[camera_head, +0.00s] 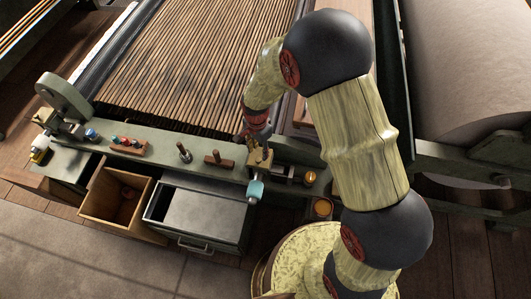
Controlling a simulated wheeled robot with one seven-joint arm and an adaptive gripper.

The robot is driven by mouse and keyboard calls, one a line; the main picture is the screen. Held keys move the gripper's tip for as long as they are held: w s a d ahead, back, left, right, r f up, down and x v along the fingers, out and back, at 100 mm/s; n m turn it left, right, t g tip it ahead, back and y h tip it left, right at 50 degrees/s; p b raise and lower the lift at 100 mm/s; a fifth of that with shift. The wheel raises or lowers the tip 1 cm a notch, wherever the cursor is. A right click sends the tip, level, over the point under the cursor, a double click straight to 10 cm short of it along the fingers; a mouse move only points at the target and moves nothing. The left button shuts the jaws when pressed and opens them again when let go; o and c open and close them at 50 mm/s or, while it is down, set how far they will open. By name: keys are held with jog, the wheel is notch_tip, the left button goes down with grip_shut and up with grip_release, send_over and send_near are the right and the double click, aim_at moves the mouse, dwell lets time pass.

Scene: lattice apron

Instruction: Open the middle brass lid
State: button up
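My arm reaches from the lower right up over the machine, and my gripper (251,140) points down at the green rail. Its fingers are small, dark and partly hidden, so I cannot see whether they are open. Just below them is a brass block (261,158) with a teal-ended part (255,190) in front of it. I cannot tell whether the fingers touch the block. A brass-coloured round piece (309,178) sits to the right on the rail, and a round amber-topped piece (322,208) lies below it. I cannot tell which piece is the middle brass lid.
Below hang an open wooden drawer (100,200) and a grey metal box (205,215). A slatted bed (190,60) lies behind. Open floor is at lower left.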

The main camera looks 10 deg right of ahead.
aim_at(258, 159)
jog(key=shift+w+m, duration=0.3)
jog(key=shift+m, duration=0.3)
jog(key=shift+a+f+m, duration=0.1)
jog(key=shift+a+m, duration=0.2)
jog(key=shift+m, duration=0.3)
notch_tip(258, 159, down, 8)
jog(key=shift+w+d+r, duration=0.1)
jog(key=shift+r, duration=0.15)
jog(key=c, duration=0.3)
grip_shut()
